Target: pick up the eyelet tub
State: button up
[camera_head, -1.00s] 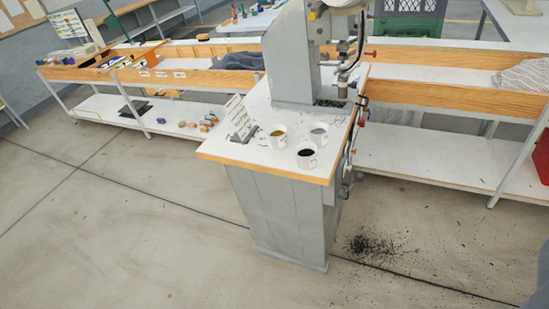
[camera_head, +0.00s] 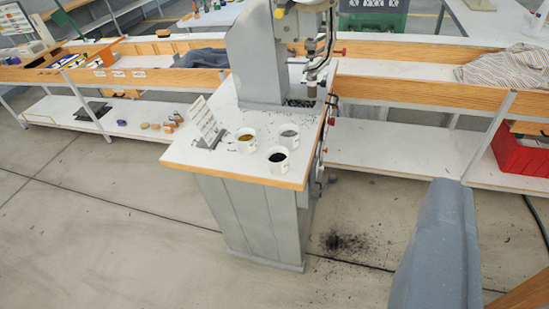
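Three small white tubs stand close together on the white top of the press stand (camera_head: 215,158). One tub (camera_head: 246,141) holds something yellowish, one tub (camera_head: 289,135) holds something grey, and the front tub (camera_head: 278,160) holds something dark. I cannot tell from here which contents are which eyelets. The eyelet press (camera_head: 258,55) rises behind them, its head over the right side of the top. My gripper's fingers are not in view. All three tubs are upright and nothing touches them.
A tilted white card (camera_head: 204,122) stands left of the tubs. Long wooden-edged benches (camera_head: 420,92) run behind. A blue-grey padded shape (camera_head: 440,250) fills the lower right. A red crate (camera_head: 520,152) sits at right. Dark bits (camera_head: 345,243) lie on the floor; floor at left is clear.

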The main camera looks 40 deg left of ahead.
aim_at(277, 157)
jog(key=i, duration=0.85)
jog(key=z, duration=0.05)
